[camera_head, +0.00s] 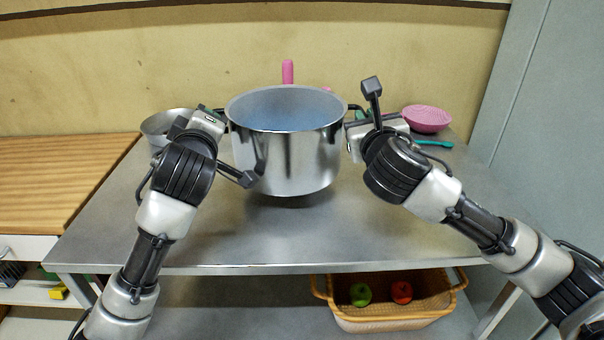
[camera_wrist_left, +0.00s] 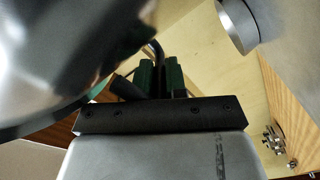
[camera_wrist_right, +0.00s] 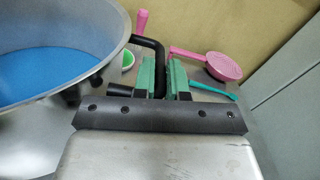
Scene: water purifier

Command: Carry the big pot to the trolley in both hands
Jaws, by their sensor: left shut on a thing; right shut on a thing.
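The big pot (camera_head: 290,155) is a shiny steel pot, upright, with its base close above the steel table (camera_head: 225,240) and a dark shadow under it. Its inside looks blue in the right wrist view (camera_wrist_right: 45,70). My left gripper (camera_head: 222,115) is shut on its left black handle; the green fingers (camera_wrist_left: 160,77) show around it in the left wrist view. My right gripper (camera_head: 350,116) is shut on its right black handle (camera_wrist_right: 158,55), between green fingers. I cannot pick out a separate trolley.
A smaller metal pot (camera_head: 155,124) stands behind my left gripper. A pink strainer (camera_head: 428,119), a teal utensil (camera_head: 433,143) and a pink-handled thing (camera_head: 288,72) are at the back. A wooden counter (camera_head: 60,175) adjoins on the left. A basket (camera_head: 390,318) with fruit sits below.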

